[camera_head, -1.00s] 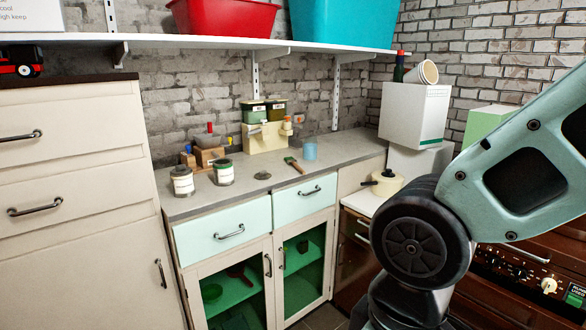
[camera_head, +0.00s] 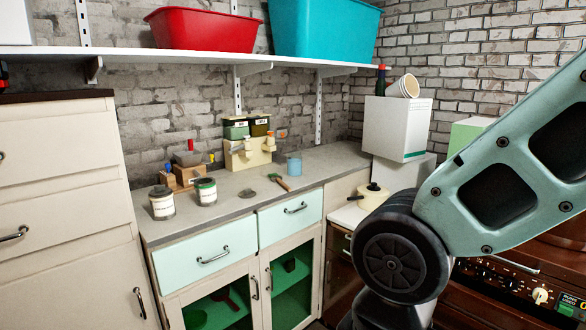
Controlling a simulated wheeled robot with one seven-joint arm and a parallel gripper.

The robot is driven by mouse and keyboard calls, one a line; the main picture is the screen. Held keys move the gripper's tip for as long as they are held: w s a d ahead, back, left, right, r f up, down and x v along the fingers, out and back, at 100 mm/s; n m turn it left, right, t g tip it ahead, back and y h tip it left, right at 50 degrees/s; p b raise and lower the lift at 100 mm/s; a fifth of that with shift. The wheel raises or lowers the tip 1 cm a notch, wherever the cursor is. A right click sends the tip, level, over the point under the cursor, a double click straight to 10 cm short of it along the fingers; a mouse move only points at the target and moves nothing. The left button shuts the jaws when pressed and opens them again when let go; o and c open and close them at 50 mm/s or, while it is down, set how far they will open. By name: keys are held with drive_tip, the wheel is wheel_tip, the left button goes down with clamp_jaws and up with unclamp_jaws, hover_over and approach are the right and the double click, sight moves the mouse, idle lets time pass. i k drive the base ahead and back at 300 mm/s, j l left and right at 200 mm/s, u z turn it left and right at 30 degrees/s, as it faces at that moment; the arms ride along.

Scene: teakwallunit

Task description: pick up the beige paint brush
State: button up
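A small brush-like item (camera_head: 281,183) lies on the grey countertop (camera_head: 225,208), just in front of a blue cup (camera_head: 294,164). It looks green at one part and brownish at the other. It is too small to tell for sure that it is the beige paint brush. My arm crosses the right side of the view, right of the counter. My gripper is not in view, so its state does not show.
Two labelled jars (camera_head: 162,202), a small grey item (camera_head: 247,193) and a cream container set (camera_head: 249,150) stand on the counter. A cream pot (camera_head: 372,195) is to the right. A shelf (camera_head: 180,55) with red and blue tubs hangs above.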

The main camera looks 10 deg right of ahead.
sight(273, 177)
drive_tip(key=i+u, duration=0.3)
drive_tip(key=i, duration=0.25)
drive_tip(key=i+l+u, duration=0.1)
drive_tip(key=i+u, duration=0.15)
drive_tip(key=i, duration=0.3)
drive_tip(key=i+l+u, duration=0.3)
drive_tip(key=i, duration=0.25)
